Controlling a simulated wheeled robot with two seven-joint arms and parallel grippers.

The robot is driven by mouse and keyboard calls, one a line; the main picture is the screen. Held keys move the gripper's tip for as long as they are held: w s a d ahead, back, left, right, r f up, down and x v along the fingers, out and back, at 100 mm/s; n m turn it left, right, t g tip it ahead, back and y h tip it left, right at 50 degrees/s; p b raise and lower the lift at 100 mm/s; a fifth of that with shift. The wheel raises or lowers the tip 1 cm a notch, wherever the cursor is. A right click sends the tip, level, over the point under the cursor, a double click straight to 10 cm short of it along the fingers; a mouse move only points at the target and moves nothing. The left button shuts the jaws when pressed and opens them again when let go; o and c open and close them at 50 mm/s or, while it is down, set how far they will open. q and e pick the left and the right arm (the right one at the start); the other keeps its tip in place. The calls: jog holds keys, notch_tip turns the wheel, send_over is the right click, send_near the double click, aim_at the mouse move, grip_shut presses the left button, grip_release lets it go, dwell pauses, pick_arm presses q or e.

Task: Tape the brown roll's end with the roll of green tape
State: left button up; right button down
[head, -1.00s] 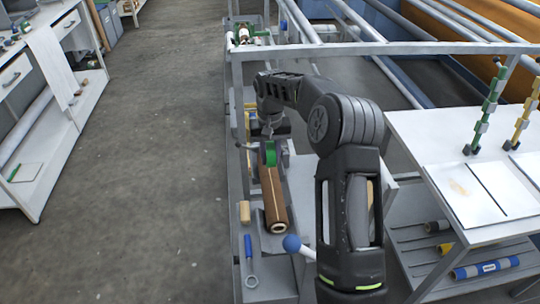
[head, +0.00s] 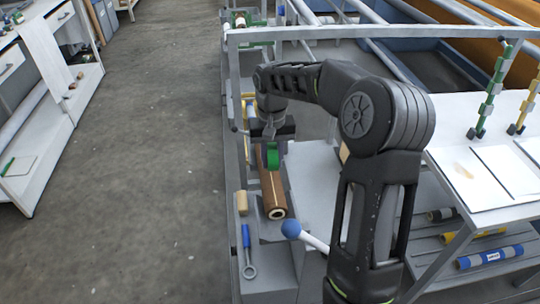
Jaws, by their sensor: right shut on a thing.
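The brown roll (head: 273,192) lies on a narrow grey shelf in the middle of the head view, its pale hollow end toward me. A light line runs along its top. The roll of green tape (head: 273,157) is at the far part of the brown roll, over or against it; I cannot tell whether they touch. My right gripper (head: 271,143) points down from above and is shut on the green tape. Its fingertips are partly hidden by the tape and the gripper body. My left gripper is not in view.
A wooden block (head: 242,203) and a blue-handled wrench (head: 248,252) lie left of the brown roll. A lever with a blue ball (head: 291,229) sticks up nearby. A white table (head: 480,135) stands right, with rolls on its lower shelf. Open floor (head: 150,160) lies left.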

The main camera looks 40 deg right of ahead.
jog(key=b, duration=0.3)
send_over(274, 190)
jog(key=s+a, duration=0.1)
jog(key=s, duration=0.1)
jog(key=shift+w+f, duration=0.1)
jog(key=shift+w, duration=0.05)
jog(key=shift+f+b, duration=0.65)
jog(key=shift+f, duration=0.2)
jog(key=shift+f+b, duration=0.45)
jog(key=shift+f, duration=0.35)
jog(key=shift+f, duration=0.35)
jog(key=shift+r, duration=0.1)
jog(key=shift+w+d, duration=0.15)
jog(key=shift+w, duration=0.05)
jog(key=shift+w+d, duration=0.1)
jog(key=shift+w, duration=0.1)
jog(key=shift+w+d, duration=0.1)
jog(key=shift+w, duration=0.05)
jog(key=shift+w+d, duration=0.2)
jog(key=shift+w, duration=0.15)
